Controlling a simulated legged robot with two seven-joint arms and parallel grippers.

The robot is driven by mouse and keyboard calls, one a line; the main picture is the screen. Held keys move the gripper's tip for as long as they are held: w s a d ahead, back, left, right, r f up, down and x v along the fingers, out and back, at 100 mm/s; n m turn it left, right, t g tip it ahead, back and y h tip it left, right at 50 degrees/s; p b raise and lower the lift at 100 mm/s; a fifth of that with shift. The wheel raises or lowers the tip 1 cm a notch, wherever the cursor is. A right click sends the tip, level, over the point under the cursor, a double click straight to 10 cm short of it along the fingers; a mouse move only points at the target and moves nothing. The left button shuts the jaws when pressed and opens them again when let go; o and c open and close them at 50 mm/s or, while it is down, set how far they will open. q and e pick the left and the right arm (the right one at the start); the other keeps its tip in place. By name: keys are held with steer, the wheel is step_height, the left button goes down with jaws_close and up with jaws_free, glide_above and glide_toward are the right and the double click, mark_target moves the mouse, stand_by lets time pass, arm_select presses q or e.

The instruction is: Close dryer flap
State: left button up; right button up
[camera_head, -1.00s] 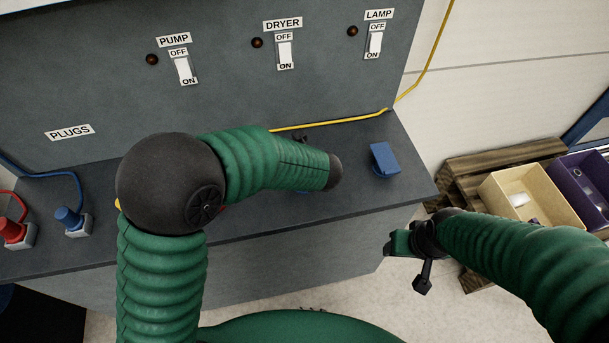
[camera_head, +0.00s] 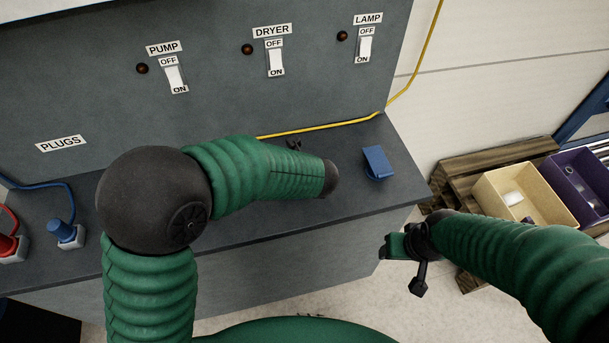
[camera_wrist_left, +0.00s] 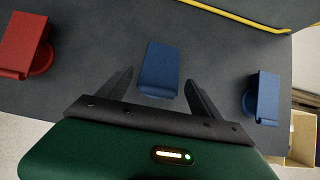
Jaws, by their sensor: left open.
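In the left wrist view, a blue flap (camera_wrist_left: 159,68) on a round blue socket lies between the spread fingers of my left gripper (camera_wrist_left: 158,92). The flap looks raised. The gripper is open, with a finger on each side; contact cannot be told. In the head view my left forearm hides this flap and most of the gripper. I see no label on the flap; it is the middle one of three, as the DRYER switch (camera_head: 275,62) is among the switches. My right gripper (camera_head: 397,250) hangs right of the bench front; its jaw state is unclear.
A red flap (camera_wrist_left: 24,45) lies left and another blue flap (camera_wrist_left: 263,98) right, also in the head view (camera_head: 376,162). Red (camera_head: 10,247) and blue plugs (camera_head: 66,233) stand at the bench's left. A yellow cable (camera_head: 320,128) runs along the back. Bins (camera_head: 525,195) sit on a pallet.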

arm_select(q)
steer(key=p+v, duration=0.2)
steer(key=v, duration=1.3)
steer(key=shift+s, duration=0.25)
steer(key=shift+d, duration=0.1)
steer(key=shift+c, duration=0.2)
